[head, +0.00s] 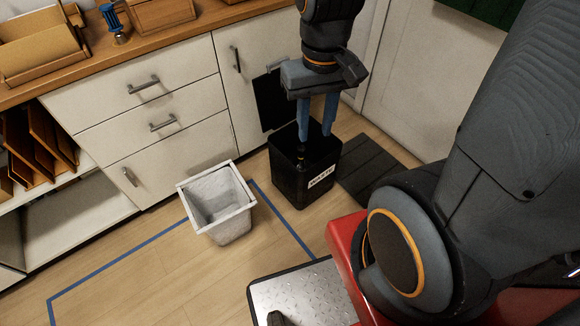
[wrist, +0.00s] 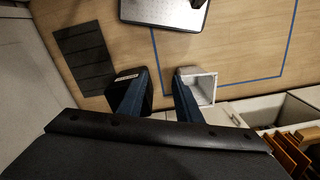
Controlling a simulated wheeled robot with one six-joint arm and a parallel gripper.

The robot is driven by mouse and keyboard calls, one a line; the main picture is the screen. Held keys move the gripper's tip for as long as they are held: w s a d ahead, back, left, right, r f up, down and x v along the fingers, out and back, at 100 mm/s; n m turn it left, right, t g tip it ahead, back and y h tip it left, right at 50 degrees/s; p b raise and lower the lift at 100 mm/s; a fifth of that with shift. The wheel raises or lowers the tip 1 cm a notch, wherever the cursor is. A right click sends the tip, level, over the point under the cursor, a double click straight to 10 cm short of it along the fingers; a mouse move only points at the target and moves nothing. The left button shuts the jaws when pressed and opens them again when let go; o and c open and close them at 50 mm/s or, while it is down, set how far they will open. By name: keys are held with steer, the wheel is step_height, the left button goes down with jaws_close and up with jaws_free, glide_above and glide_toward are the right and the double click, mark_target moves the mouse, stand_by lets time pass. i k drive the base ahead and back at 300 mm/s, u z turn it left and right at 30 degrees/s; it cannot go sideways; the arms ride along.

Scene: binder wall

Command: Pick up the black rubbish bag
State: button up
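A black bin (head: 292,183) with a white waste label stands on the floor in front of the cabinets. It also shows in the wrist view (wrist: 148,98), partly behind one finger. I see no clearly separate black bag; black on black at the bin's mouth is hard to tell apart. A small yellowish spot (head: 301,155) shows in the mouth. My gripper (head: 315,138) points down over the bin, its two blue fingers apart with tips at about the mouth.
A whitish bin (head: 232,221) stands left of the black bin, also in the wrist view (wrist: 206,90). A dark mat (head: 375,168) lies right of the black bin. Cabinets (head: 172,95) with handles stand behind. Blue tape (head: 285,228) marks the floor, which is clear at front left.

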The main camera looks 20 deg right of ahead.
mark_target(302, 158)
steer(key=z, duration=0.15)
steer(key=i, duration=0.5)
steer(key=z, duration=0.25)
steer(key=k, duration=1.25)
steer(key=z, duration=0.75)
steer(key=i, duration=1.05)
steer(key=u, duration=0.7)
steer(key=i, duration=0.35)
steer(key=u, duration=0.45)
